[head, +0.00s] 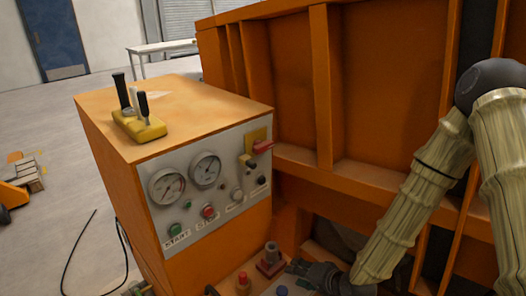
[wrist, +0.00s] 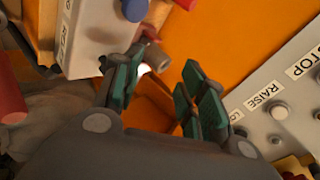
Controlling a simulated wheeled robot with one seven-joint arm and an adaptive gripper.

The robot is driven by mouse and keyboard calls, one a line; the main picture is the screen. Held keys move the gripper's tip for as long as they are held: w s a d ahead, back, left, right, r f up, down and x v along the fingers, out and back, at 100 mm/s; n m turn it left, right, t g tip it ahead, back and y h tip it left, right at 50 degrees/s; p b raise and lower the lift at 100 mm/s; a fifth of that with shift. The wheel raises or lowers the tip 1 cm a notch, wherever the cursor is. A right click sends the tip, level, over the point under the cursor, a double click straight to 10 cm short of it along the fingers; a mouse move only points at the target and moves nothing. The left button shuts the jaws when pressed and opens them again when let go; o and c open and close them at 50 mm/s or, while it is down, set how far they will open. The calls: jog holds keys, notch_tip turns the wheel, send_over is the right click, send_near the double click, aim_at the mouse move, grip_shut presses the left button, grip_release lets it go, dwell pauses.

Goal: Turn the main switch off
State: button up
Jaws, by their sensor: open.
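The orange control cabinet's grey panel (head: 205,185) faces right and toward me in the head view. At its upper right, a red switch handle (head: 263,146) sits on a yellow plate (head: 256,134); I cannot read a label naming it as the main switch. My gripper (head: 298,268) is low, below and right of this panel, beside a lower box with knobs. In the wrist view its green-padded fingers (wrist: 163,88) are apart with nothing gripped between them. The red handle on the yellow plate cannot be made out surely in the wrist view.
Two gauges (head: 187,178), START and STOP buttons and small knobs share the panel. A yellow lever unit (head: 138,124) stands on the cabinet top. Red knobs (head: 270,254) and a blue knob (head: 282,291) stand near my gripper. A large orange ribbed wall (head: 375,90) rises behind.

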jog(key=w+a+r+m+t+y+p, duration=0.1)
jog(key=w+r, duration=0.3)
jog(key=r, duration=0.3)
jog(key=w+a+r+t+y, duration=0.1)
jog(key=w+r, duration=0.3)
jog(key=r, duration=0.3)
jog(key=m+t+y+p, duration=0.1)
jog(key=t+y+p, duration=0.1)
jog(key=t+y, duration=0.15)
send_near(266, 148)
jog(key=w, duration=0.1)
jog(key=shift+g+y, duration=0.35)
jog(key=p+x, duration=0.3)
jog(key=x, duration=0.7)
jog(key=shift+w+a+f+p, duration=0.1)
jog(key=shift+w+p, duration=0.05)
jog(key=shift+p, duration=0.2)
grip_shut()
